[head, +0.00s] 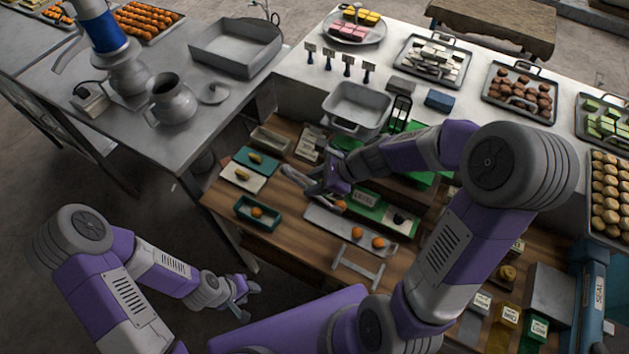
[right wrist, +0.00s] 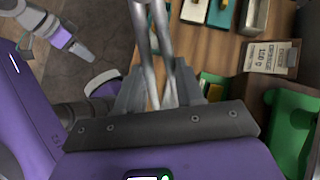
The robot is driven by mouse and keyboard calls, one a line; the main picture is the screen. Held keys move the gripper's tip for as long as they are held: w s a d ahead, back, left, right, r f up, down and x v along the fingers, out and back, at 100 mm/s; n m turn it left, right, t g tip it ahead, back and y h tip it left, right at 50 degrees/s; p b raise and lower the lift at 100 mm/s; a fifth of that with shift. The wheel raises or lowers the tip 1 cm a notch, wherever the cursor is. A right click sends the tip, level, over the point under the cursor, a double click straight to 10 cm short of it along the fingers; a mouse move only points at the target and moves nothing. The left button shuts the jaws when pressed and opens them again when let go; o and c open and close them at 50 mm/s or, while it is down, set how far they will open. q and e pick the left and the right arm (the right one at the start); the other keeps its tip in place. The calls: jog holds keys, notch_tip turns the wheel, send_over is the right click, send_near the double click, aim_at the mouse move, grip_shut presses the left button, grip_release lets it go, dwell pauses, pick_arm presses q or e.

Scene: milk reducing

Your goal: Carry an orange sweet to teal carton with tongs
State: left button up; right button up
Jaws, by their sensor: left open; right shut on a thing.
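The teal carton (head: 240,217) is an open tray at the front left of the wooden worktop, with an orange sweet (head: 257,212) in it. Two more orange sweets (head: 357,232) (head: 378,242) lie on a long pale tray (head: 330,222); another (head: 341,205) shows partly beneath my right gripper. My right gripper (head: 322,184) is shut on the metal tongs (head: 293,175). The tongs' arms (right wrist: 150,50) run out of the top of the right wrist view, so their tips are hidden there. My left gripper (head: 240,292) is open and empty, low off the worktop's front.
A teal piece (head: 240,157) and a cream piece (head: 232,184), each with a yellow item, lie behind the carton. A labelled box (head: 309,147) and green holders (head: 375,208) stand near my right arm. A grey basin (head: 357,108) sits behind.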

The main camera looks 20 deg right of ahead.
jog(key=shift+r, duration=0.35)
notch_tip(320, 180, up, 2)
jog(key=shift+r+p, duration=0.25)
jog(key=shift+p, duration=0.4)
jog(key=shift+f, duration=0.1)
